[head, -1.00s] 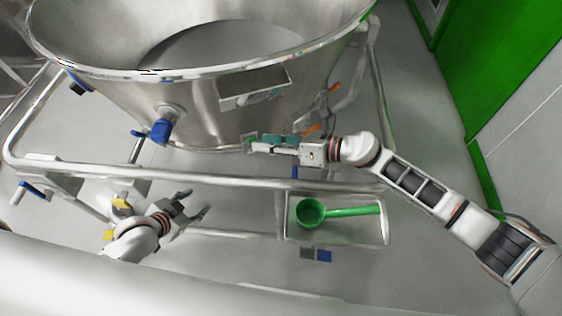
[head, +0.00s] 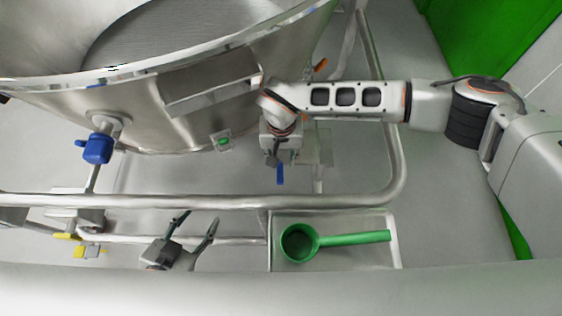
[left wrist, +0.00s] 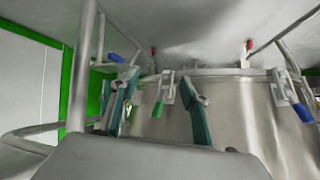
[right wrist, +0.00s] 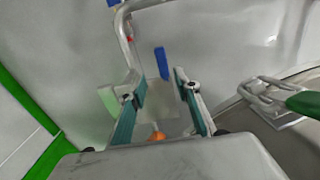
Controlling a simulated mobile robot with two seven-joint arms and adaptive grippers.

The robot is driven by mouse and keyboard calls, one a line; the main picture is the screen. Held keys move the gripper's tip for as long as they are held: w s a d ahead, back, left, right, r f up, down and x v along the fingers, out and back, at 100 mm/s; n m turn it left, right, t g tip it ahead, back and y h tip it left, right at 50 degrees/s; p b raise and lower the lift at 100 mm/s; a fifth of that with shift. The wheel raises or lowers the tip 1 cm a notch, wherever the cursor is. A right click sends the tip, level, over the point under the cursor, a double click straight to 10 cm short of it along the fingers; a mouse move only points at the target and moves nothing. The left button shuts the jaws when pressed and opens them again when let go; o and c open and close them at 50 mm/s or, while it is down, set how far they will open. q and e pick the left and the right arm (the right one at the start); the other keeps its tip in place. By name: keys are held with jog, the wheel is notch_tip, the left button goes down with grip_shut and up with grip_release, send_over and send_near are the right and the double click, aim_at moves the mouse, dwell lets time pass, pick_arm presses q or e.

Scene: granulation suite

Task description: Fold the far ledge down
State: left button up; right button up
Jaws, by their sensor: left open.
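A grey rectangular plate (head: 213,80) juts from the steel vessel's outer wall below the rim; I cannot tell whether it is the far ledge. Another flat grey plate (right wrist: 168,108) shows between my right fingers in the right wrist view. My right gripper (head: 276,158) points down beside the vessel; its fingers (right wrist: 160,85) are apart, with nothing visibly held. A blue tab (right wrist: 162,62) lies beyond them and also shows below the gripper in the head view (head: 281,174). My left gripper (head: 197,219) is open and empty, low at the near rail.
The steel vessel (head: 150,95) fills the upper left, with a blue knob (head: 97,149) on its wall. A tubular rail (head: 180,201) crosses in front. A tray (head: 345,257) with a green scoop (head: 300,243) sits at the near right. Clear floor (head: 440,200) lies right of the frame.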

aim_at(280, 174)
jog(key=shift+s+a+f, duration=0.2)
jog(key=shift+a, duration=0.05)
jog(key=f+b, duration=0.2)
jog(key=f, duration=0.4)
jog(key=shift+s+f, duration=0.1)
jog(key=shift+s, duration=0.1)
jog(key=shift+f, duration=0.5)
pick_arm(q)
jog(key=shift+d, duration=0.8)
pick_arm(e)
jog(key=shift+w, duration=0.15)
jog(key=shift+c, duration=0.4)
grip_shut()
